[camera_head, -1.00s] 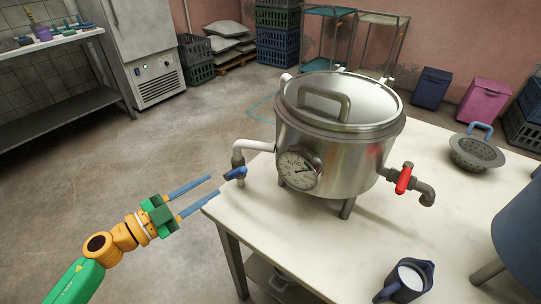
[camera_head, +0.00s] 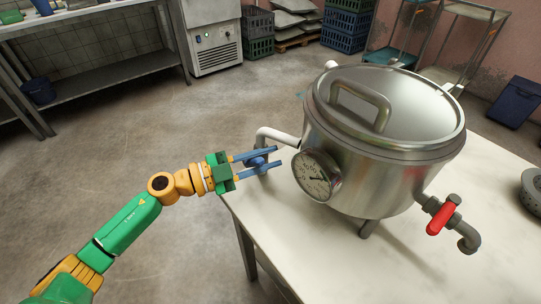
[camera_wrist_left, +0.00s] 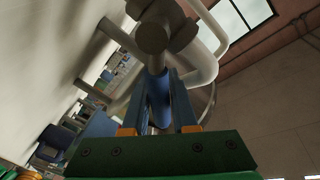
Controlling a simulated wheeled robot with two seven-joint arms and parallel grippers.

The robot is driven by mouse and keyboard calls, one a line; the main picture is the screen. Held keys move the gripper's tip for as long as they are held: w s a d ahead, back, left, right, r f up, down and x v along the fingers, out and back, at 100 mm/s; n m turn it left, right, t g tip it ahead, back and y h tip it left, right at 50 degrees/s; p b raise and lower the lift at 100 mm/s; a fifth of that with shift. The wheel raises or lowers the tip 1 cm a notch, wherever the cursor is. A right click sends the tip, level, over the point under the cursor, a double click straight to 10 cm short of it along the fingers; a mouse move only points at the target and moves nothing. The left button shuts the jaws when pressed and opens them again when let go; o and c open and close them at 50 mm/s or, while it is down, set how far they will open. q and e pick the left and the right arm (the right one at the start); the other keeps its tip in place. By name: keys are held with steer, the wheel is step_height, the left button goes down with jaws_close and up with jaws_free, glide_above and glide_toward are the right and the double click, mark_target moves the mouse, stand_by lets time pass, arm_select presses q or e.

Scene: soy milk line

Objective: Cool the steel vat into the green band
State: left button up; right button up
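The steel vat (camera_head: 375,165) stands on the white table with its lid on. A round dial gauge (camera_head: 316,174) is on its front; the green band and exact reading are too small to tell. My left gripper (camera_head: 272,157) is at the blue valve handle (camera_head: 256,163) on the white pipe (camera_head: 278,135) left of the vat. In the left wrist view the blue handle (camera_wrist_left: 160,100) lies between the two fingers (camera_wrist_left: 172,105); whether they press on it I cannot tell. A red-handled tap (camera_head: 441,218) is on the vat's right side. My right gripper is out of view.
The white table (camera_head: 300,240) has bare room in front of the vat. A dark strainer (camera_head: 532,190) sits at its right edge. A workbench (camera_head: 110,85), crates (camera_head: 346,25) and a wheeled rack (camera_head: 440,40) stand behind, with open floor between.

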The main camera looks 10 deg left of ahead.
arm_select(q)
jaws_close()
stand_by(1.2)
